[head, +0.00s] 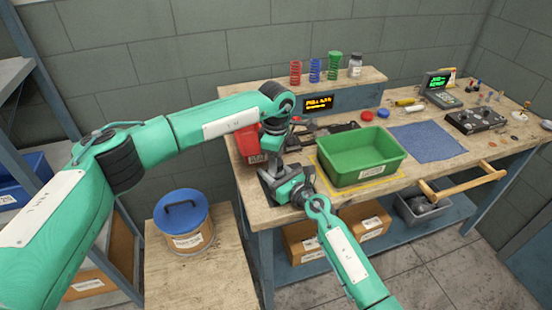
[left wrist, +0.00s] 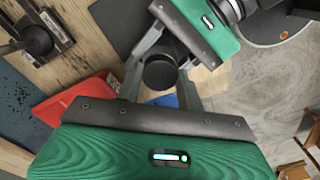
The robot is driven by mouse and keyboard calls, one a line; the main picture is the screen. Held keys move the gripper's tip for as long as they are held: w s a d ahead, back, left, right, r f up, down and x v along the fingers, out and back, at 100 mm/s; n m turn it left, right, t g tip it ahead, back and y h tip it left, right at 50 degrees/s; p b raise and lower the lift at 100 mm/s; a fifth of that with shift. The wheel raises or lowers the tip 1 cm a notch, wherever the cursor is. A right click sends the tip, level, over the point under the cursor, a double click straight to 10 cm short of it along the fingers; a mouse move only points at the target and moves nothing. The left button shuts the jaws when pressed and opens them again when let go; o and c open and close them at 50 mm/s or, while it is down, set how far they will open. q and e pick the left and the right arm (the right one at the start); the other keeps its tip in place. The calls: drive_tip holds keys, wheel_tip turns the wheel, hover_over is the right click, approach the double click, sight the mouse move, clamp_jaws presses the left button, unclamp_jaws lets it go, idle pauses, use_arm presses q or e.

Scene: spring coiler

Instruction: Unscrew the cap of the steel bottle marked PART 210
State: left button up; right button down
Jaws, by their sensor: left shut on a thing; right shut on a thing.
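In the left wrist view a round black cap (left wrist: 160,74) sits between the fingers of my left gripper (left wrist: 162,88), which is shut on it. My right gripper (left wrist: 170,48) comes in from the upper right and is shut around the same place, apparently on the bottle under the cap. The bottle's body and any PART 210 mark are hidden. In the head view my left gripper (head: 270,168) points down at the bench's left front, and my right gripper (head: 275,182) meets it from the front. The cap cannot be made out there.
A red bin (head: 247,142) stands close behind my grippers; a green tray (head: 360,158) stands just right. Springs and a small capped bottle (head: 355,66) stand on the rear shelf. A blue mat (head: 427,139) lies farther right. A blue-lidded drum (head: 182,214) stands at left.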

use_arm(q)
drive_tip(key=n, duration=1.2)
drive_tip(key=shift+n, duration=0.3)
drive_tip(key=n, duration=1.2)
drive_tip(key=shift+r+n, duration=0.1)
drive_tip(key=shift+n, duration=0.2)
drive_tip(key=n, duration=0.4)
drive_tip(key=shift+n, duration=0.3)
drive_tip(key=n, duration=0.4)
drive_tip(key=shift+n, duration=0.3)
drive_tip(key=n, duration=0.4)
drive_tip(key=shift+n, duration=0.4)
drive_tip(key=n, duration=0.5)
drive_tip(key=shift+n, duration=0.4)
drive_tip(key=shift+w+r, duration=0.1)
drive_tip(key=shift+r, duration=0.1)
